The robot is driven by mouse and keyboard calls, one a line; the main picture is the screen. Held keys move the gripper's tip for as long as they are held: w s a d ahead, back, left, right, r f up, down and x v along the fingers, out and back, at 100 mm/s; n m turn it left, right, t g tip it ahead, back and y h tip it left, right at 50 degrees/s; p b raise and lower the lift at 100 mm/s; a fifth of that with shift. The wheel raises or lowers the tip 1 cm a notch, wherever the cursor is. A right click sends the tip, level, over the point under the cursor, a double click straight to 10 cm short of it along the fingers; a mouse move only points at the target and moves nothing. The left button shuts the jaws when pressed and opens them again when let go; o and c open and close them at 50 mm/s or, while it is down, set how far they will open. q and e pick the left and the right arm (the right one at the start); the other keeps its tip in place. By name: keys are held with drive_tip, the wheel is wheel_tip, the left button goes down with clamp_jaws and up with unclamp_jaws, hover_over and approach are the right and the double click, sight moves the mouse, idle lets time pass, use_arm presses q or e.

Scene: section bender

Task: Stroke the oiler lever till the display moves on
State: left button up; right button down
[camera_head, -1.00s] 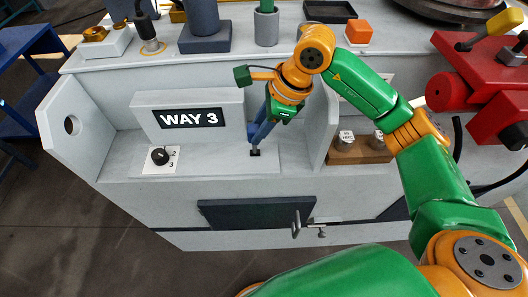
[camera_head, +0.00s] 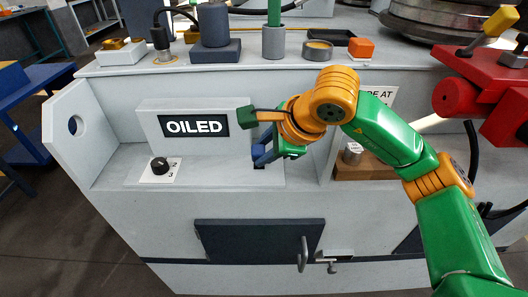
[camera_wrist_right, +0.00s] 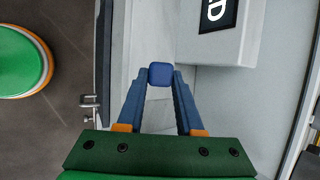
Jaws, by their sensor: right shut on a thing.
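The display (camera_head: 194,126) on the grey box reads "OILED" in white on black. The oiler lever shows as a blue square knob (camera_wrist_right: 160,74) in the right wrist view, between the fingertips of my right gripper (camera_wrist_right: 161,78). In the head view the right gripper (camera_head: 268,158) is low in front of the panel, beside the display box. The lever's stem is mostly hidden there by the gripper, and its dark slot (camera_head: 259,170) shows below. My right gripper is shut on the lever knob. My left gripper is not in view.
A black rotary knob (camera_head: 159,166) on a white numbered plate sits left of the lever. A wooden block (camera_head: 365,172) with a metal weight stands on the right, behind my arm. A red machine part (camera_head: 480,90) is at far right. Several items line the top ledge.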

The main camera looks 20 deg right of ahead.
drive_tip(key=shift+f, duration=0.1)
drive_tip(key=c, duration=0.6)
unclamp_jaws()
drive_tip(key=shift+o, duration=0.2)
drive_tip(key=shift+s, duration=0.1)
